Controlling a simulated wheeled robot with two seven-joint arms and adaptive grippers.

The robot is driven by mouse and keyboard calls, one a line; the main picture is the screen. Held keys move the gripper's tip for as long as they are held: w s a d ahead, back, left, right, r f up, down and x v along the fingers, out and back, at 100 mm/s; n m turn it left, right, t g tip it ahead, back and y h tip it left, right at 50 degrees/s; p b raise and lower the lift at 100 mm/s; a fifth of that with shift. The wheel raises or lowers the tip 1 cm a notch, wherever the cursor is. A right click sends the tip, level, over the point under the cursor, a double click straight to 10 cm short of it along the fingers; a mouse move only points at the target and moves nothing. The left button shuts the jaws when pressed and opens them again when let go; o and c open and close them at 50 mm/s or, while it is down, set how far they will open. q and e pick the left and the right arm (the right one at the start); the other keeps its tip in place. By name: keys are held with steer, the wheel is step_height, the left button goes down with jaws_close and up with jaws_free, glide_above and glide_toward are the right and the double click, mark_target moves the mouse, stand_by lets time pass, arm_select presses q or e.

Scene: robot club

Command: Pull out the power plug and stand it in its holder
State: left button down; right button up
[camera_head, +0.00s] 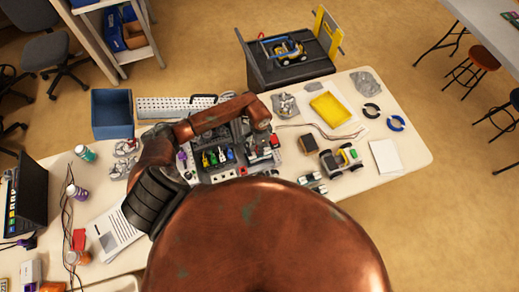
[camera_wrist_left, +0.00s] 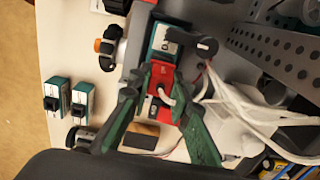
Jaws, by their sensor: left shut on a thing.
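The power plug appears as a red block (camera_wrist_left: 159,77) with a pale cable, in the left wrist view. My left gripper (camera_wrist_left: 161,88) is shut on it, with one dark green finger on each side. The plug lies against or just in front of a teal and grey unit (camera_wrist_left: 166,42); I cannot tell whether it is still seated. In the head view my left gripper (camera_head: 262,150) is over the right end of the dark equipment on the table, and the plug is too small to make out. I cannot identify the plug's holder. My right gripper is not in view.
Two small teal blocks (camera_wrist_left: 57,95) stand on the white table in the left wrist view. Pale cables lie right of the plug, near a perforated metal beam (camera_wrist_left: 275,50). In the head view, a small wheeled robot (camera_head: 340,160) and a blue bin (camera_head: 112,113) flank the equipment.

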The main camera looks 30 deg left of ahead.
arm_select(q)
steer(key=shift+r+p, duration=1)
steer(key=shift+r, duration=0.2)
steer(key=shift+r+p, duration=0.85)
steer(key=shift+r, duration=0.15)
steer(key=shift+w, duration=0.1)
